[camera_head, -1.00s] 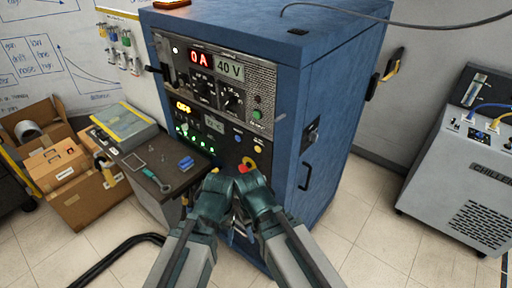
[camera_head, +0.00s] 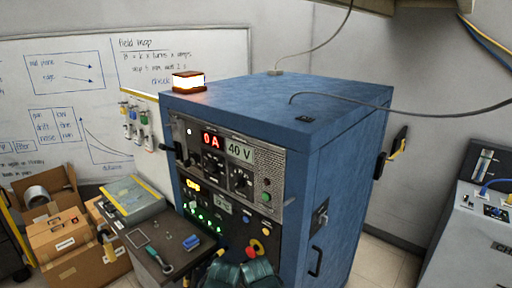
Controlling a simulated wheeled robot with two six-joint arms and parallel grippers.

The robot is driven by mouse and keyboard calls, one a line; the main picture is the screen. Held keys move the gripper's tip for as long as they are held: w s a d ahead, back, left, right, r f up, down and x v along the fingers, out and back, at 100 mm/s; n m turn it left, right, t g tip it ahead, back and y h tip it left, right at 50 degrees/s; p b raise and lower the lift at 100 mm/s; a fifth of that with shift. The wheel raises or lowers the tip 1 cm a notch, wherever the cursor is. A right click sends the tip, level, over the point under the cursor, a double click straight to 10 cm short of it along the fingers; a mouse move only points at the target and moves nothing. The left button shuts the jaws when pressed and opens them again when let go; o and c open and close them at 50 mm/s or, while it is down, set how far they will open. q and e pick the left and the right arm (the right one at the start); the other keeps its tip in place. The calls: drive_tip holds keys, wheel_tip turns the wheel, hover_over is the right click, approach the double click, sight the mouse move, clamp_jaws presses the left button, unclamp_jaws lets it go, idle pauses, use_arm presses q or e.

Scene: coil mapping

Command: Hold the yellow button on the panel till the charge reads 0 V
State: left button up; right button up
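The blue cabinet (camera_head: 335,150) carries the control panel on its front face. A red display (camera_head: 211,140) reads 0 A, and the display beside it (camera_head: 239,152) reads 40 V. A small yellow button (camera_head: 266,224) sits on the lower dark panel, above a red knob on a yellow base (camera_head: 257,247). My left gripper (camera_head: 224,274) and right gripper (camera_head: 260,271) are side by side at the bottom edge, below the yellow button. Their fingertips are not clear, so I cannot tell their opening. Neither visibly touches the yellow button.
A lit orange beacon (camera_head: 188,82) stands on the cabinet top, with grey cables nearby. A dark side table (camera_head: 165,252) with a tool and a blue item stands left. Cardboard boxes (camera_head: 65,245) are farther left. A grey chiller (camera_head: 470,235) is at right, with floor between.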

clamp_jaws()
idle(1.6)
